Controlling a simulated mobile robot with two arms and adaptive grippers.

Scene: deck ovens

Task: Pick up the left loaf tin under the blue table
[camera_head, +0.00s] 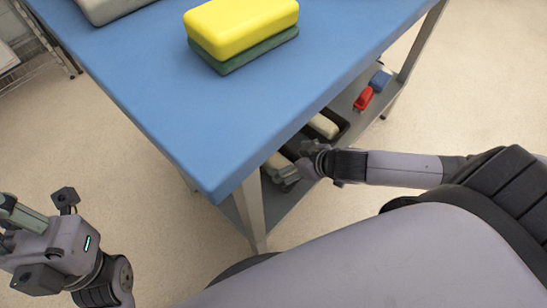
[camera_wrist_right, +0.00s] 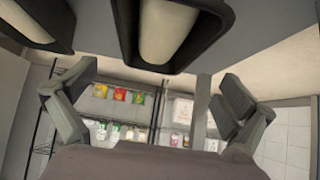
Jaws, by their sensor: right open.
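The blue table (camera_head: 150,75) has a lower shelf with two dark loaf tins holding pale loaves. The left loaf tin (camera_head: 277,160) is near the front table leg, partly hidden by my right gripper and the tabletop. The other tin (camera_head: 325,125) lies farther right. My right gripper (camera_head: 286,177) is at the left tin's near end, open and empty. In the right wrist view its fingers (camera_wrist_right: 157,78) are spread wide, with one tin (camera_wrist_right: 178,65) just beyond them at the top and another (camera_wrist_right: 65,48) at top left. My left gripper (camera_head: 15,215) is at the left edge, partly cut off.
A yellow and green sponge-like block (camera_head: 240,28) and a grey object (camera_head: 108,8) sit on the tabletop. A red item (camera_head: 363,98) and a blue item (camera_head: 380,80) lie farther along the shelf. A table leg (camera_head: 250,208) stands left of my right gripper.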

